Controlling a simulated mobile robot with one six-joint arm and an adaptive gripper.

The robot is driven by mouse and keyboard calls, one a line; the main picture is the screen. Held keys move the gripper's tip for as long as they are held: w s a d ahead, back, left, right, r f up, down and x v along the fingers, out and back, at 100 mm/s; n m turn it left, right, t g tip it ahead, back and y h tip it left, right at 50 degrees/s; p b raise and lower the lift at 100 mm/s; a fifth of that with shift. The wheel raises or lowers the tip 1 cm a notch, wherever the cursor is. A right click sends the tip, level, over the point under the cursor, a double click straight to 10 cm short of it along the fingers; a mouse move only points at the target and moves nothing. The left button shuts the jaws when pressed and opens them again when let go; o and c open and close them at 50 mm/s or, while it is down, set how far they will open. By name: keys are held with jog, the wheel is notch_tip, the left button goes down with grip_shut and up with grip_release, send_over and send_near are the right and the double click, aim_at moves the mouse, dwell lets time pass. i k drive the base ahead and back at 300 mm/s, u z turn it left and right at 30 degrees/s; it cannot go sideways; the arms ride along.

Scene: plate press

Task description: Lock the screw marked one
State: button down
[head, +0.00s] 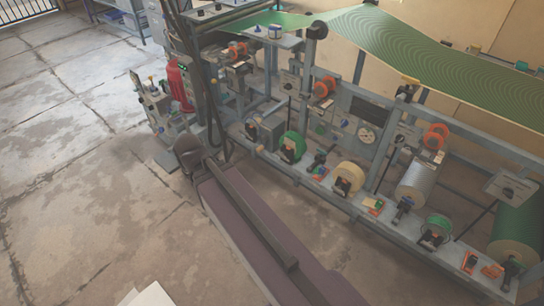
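The plate press machine (365,195) runs diagonally from the upper middle to the lower right. No screw with a readable mark shows at this distance, so I cannot pick out screw one. Small knobs and fittings line the lower rail, with a green roll (293,147), a cream roll (349,177) and a smaller green roll (437,229). Orange hand rings (325,87) sit higher on the frame, with another orange ring (436,136) to the right. My gripper cannot be made out in this view.
A patterned green web (430,60) spans the top of the machine. A red cylinder (180,86) stands by a small grey unit (158,108) at the machine's left end. A blue-grey shelf (125,15) is at the back. The concrete floor (80,190) at left is clear.

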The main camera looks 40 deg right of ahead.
aim_at(281, 155)
jog(key=u, duration=0.7)
jog(key=k, duration=0.8)
jog(key=z, duration=1.75)
jog(key=i, duration=0.4)
jog(key=u, duration=0.3)
